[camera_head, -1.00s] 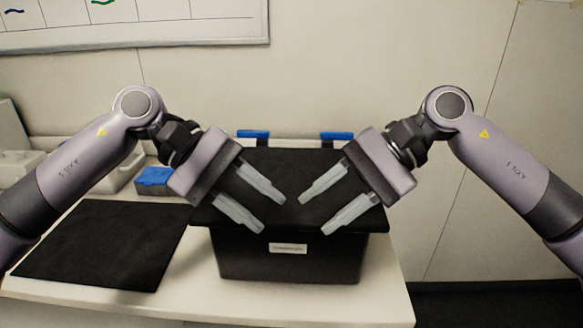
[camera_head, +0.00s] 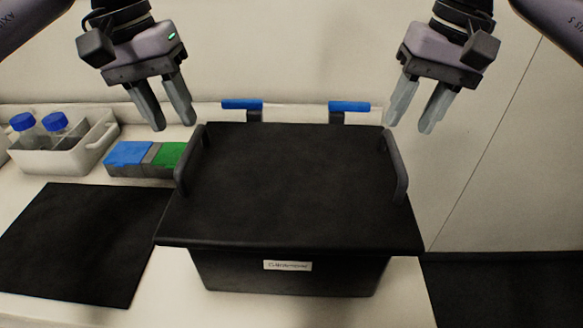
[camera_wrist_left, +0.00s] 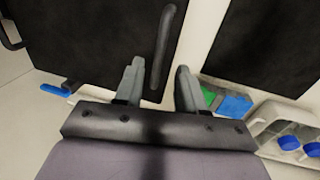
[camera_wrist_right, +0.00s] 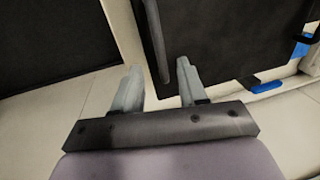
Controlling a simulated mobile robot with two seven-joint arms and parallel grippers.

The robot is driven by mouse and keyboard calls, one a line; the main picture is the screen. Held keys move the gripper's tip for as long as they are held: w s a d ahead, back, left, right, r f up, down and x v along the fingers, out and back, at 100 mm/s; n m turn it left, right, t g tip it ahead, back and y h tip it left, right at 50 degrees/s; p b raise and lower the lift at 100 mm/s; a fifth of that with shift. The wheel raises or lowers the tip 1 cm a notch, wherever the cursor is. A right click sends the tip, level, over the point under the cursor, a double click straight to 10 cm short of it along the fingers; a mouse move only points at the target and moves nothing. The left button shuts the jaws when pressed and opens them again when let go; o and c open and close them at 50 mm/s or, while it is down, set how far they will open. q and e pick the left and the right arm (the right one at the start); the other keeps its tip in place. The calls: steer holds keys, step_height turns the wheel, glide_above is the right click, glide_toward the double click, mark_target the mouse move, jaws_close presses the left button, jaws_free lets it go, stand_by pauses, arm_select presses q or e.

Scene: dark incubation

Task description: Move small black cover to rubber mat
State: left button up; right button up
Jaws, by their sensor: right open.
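The black cover (camera_head: 290,185) lies flat on a black box (camera_head: 290,275) with a white label. It has an upright handle on its left side (camera_head: 182,165) and one on its right side (camera_head: 397,165). My left gripper (camera_head: 172,122) is open above and behind the left handle, which shows between its fingers in the left wrist view (camera_wrist_left: 164,50). My right gripper (camera_head: 412,122) is open above and behind the right handle, which shows between its fingers in the right wrist view (camera_wrist_right: 157,45). Both are empty. The black rubber mat (camera_head: 85,240) lies bare on the table to the left.
A white carrier (camera_head: 65,155) with blue-capped bottles stands at the back left. A blue box (camera_head: 128,154) and a green one (camera_head: 168,155) sit beside it. Two blue-topped parts (camera_head: 242,104) are behind the box. A dark surface (camera_head: 490,290) shows beyond the table's right edge.

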mark_target(188, 146)
arm_select(q)
steer(key=shift+d+f, duration=0.25)
steer(key=shift+f, duration=0.95)
steer(key=shift+d+f, duration=0.2)
steer(key=shift+f, duration=0.95)
steer(key=shift+d+f, duration=0.25)
steer(key=shift+f, duration=0.95)
arm_select(e)
steer(key=shift+w+a+f, duration=0.1)
steer(key=shift+a+f, duration=0.15)
steer(key=shift+f, duration=0.95)
steer(key=shift+a+f, duration=0.2)
steer(key=shift+f, duration=0.95)
steer(key=shift+w+a+f, duration=0.1)
steer(key=shift+a+f, duration=0.15)
steer(key=shift+f, duration=0.95)
steer(key=shift+s, duration=0.1)
arm_select(q)
jaws_close()
arm_select(e)
jaws_close()
